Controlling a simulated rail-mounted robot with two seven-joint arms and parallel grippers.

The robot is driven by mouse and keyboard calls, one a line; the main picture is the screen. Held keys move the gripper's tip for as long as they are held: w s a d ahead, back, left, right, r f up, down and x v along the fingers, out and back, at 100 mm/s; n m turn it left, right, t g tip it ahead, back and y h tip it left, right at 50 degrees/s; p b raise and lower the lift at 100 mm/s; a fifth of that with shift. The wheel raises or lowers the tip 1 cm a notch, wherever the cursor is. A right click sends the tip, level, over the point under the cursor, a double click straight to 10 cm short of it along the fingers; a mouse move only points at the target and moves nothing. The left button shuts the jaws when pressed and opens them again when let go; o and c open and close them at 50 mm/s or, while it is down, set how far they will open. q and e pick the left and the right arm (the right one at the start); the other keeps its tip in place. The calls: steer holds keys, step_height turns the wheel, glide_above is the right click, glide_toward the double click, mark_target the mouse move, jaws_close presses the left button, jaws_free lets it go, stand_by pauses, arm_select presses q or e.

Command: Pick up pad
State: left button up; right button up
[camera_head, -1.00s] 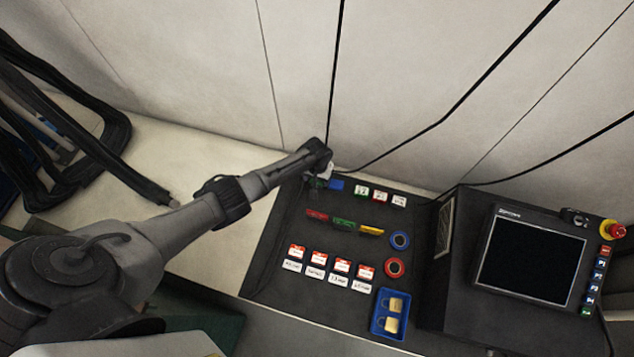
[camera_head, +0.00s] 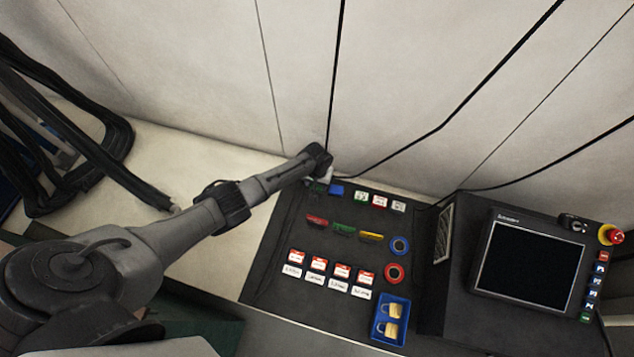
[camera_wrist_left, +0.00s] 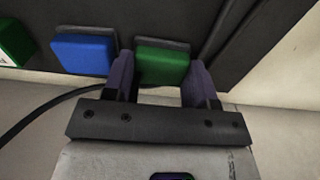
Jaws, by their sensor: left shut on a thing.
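A green pad (camera_wrist_left: 162,62) sits between the two fingers of my left gripper (camera_wrist_left: 162,82) in the left wrist view. The gripper is shut on it, with a finger at each side. In the head view my left gripper (camera_head: 322,180) is at the far left corner of the dark panel (camera_head: 300,232), and the green pad there is mostly hidden by it. A blue pad (camera_wrist_left: 83,54) lies just left of the green one in the wrist view. It also shows in the head view (camera_head: 337,190). My right gripper is not in view.
The panel also carries white labelled tags (camera_head: 380,202), red, green (camera_head: 344,228) and yellow bars, blue and red rings (camera_head: 394,272), and a blue tray (camera_head: 376,333) with padlocks. A screen unit (camera_head: 528,262) stands right. A cable runs close behind the gripper.

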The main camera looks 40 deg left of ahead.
arm_select(q)
step_height(320, 180, up, 4)
steer(key=p, duration=0.3)
steer(key=shift+f, duration=0.1)
steer(key=d+r+p, duration=0.6)
steer(key=d, duration=0.5)
steer(key=shift+s+d+r+p, duration=0.3)
steer(key=shift+d+p, duration=0.1)
